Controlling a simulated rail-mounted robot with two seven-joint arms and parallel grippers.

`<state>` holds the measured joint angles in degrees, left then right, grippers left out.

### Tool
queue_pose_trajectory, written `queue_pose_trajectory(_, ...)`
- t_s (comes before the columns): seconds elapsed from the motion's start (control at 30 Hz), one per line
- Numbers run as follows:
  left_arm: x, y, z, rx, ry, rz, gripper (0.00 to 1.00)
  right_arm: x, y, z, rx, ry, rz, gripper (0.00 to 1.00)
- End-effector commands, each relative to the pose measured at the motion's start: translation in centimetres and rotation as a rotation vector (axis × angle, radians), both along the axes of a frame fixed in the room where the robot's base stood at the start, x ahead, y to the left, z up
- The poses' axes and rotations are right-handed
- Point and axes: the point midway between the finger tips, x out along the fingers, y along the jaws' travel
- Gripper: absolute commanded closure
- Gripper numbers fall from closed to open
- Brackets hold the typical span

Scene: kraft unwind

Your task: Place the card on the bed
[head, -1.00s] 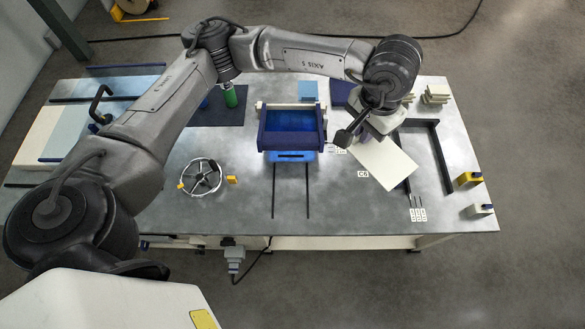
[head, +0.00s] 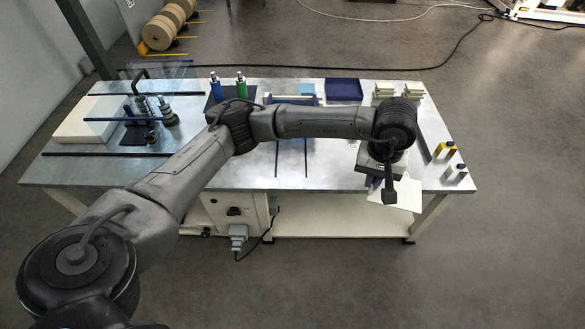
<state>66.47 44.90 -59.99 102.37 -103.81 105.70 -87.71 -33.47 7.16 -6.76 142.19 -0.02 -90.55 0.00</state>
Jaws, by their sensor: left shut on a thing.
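The card (head: 409,197), a flat cream sheet, shows at the right of the head view, over the table's front edge. My left gripper (head: 384,176) is shut on it, above the right part of the table. Which surface is the bed I cannot tell for certain. A blue unit (head: 290,99) at the middle of the table is mostly hidden behind my left arm. My right gripper is not in view.
The grey metal table (head: 315,178) has two dark slots at its front middle. A dark bar (head: 424,145), small yellow (head: 444,150) and grey blocks stand at the right. A blue tray (head: 344,89) and stacked pale pieces (head: 384,90) are at the back.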

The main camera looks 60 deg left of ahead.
Motion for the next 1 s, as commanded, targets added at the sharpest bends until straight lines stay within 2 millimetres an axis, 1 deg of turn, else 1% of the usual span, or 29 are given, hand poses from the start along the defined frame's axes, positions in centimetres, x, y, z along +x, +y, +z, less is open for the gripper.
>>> queue_pose_trajectory(0.03, 0.6, 2.0, -3.9, 0.0, 0.009, 0.18, 1.0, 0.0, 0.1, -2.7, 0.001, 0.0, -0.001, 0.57)
queue_pose_trajectory(0.07, 0.9, 3.1, -5.2, 0.001, 0.009, 0.288, 1.0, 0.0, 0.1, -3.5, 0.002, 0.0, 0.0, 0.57)
queue_pose_trajectory(0.1, 1.3, 4.6, -6.9, 0.001, 0.01, 0.433, 1.0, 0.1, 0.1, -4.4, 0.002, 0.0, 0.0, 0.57)
queue_pose_trajectory(0.17, 1.7, 6.9, -9.4, 0.003, 0.011, 0.648, 1.0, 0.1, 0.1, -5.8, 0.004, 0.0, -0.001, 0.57)
queue_pose_trajectory(0.2, 1.8, 8.5, -11.1, 0.004, 0.01, 0.785, 1.0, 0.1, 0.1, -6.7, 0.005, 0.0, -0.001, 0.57)
queue_pose_trajectory(0.27, 1.8, 10.8, -13.3, 0.005, 0.01, 0.976, 1.0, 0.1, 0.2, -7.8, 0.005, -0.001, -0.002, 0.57)
queue_pose_trajectory(0.3, 1.8, 12.3, -14.6, 0.007, 0.009, 1.094, 1.0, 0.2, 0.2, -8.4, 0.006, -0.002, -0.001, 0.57)
queue_pose_trajectory(0.4, 1.4, 15.4, -17.6, 0.007, 0.01, 1.349, 1.0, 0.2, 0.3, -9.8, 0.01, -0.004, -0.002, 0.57)
queue_pose_trajectory(0.5, 0.9, 18.0, -19.9, 0.007, 0.008, 1.55, 1.0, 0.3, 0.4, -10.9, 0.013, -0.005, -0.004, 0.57)
queue_pose_trajectory(0.6, 0.4, 19.9, -21.4, 0.006, 0.005, 1.695, 1.0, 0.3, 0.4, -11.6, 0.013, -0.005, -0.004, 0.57)
queue_pose_trajectory(0.7, 0.0, 21.1, -22.3, 0.004, 0.005, 1.789, 1.0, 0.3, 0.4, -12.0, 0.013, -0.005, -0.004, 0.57)
queue_pose_trajectory(0.87, -0.3, 23.3, -24.0, 0.005, 0.005, 1.86, 1.0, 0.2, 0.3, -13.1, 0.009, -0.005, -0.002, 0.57)
queue_pose_trajectory(1.0, -0.6, 26.0, -25.8, 0.005, 0.006, 1.869, 1.0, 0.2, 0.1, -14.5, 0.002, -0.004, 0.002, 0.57)
